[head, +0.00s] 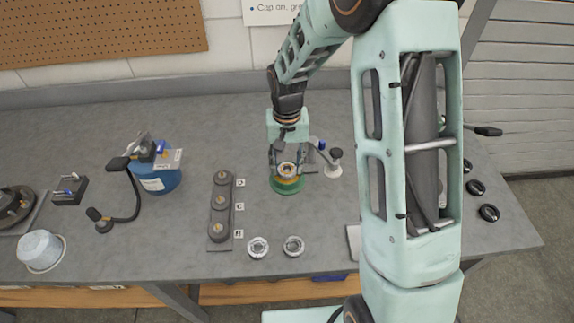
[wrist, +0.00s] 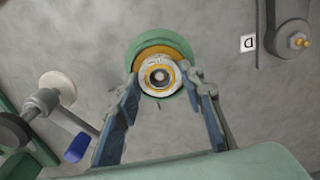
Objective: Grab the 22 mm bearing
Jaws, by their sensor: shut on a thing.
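A pale ring-shaped bearing (head: 288,170) with a yellowish band sits at the green round holder (head: 287,187) on the bench. It also shows in the wrist view (wrist: 158,75), over the green holder (wrist: 162,44). My gripper (head: 287,164) points down from above, with its fingers on either side of the bearing. In the wrist view my gripper (wrist: 161,82) is shut on this bearing. I cannot tell whether the bearing is lifted clear of the holder. Two other silvery rings (head: 258,247) (head: 293,246) lie at the bench's front; no size marking is readable.
A blue tub (head: 160,180) is farther left. The bench's back is mostly clear.

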